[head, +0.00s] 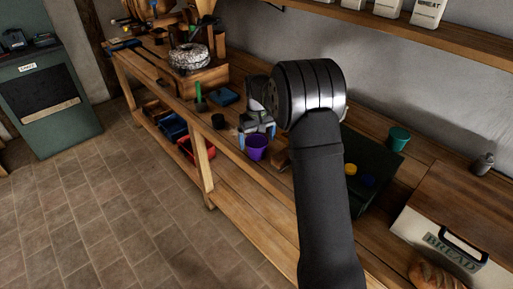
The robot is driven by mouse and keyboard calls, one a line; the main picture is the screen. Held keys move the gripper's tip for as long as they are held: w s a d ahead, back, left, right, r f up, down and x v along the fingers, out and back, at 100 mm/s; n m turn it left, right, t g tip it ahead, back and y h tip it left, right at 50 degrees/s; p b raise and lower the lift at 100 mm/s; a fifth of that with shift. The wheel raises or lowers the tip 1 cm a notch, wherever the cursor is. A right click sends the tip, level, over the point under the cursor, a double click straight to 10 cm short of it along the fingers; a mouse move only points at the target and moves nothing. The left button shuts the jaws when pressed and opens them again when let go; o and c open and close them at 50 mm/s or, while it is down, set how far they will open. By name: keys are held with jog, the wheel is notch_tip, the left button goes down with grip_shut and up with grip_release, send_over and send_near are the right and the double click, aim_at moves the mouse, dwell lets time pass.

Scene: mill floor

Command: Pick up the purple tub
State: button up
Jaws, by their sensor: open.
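The purple tub (257,148) stands upright near the front edge of the wooden workbench, left of my arm. My gripper (257,136) is over the tub, pointing down, with one blue-tipped finger on each side of its upper part. The jaws are open. I cannot tell from this view whether a fingertip touches the tub. My arm hides part of the bench to the right.
A green stick-like item (200,98), a dark cup (218,121) and a blue box (224,95) stand to the left. A shelf (400,30) hangs above.

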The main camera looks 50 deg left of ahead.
aim_at(257, 141)
notch_tip(257, 141, down, 4)
jog(key=shift+r, duration=0.15)
jog(key=c, duration=1)
jog(key=shift+r, duration=0.1)
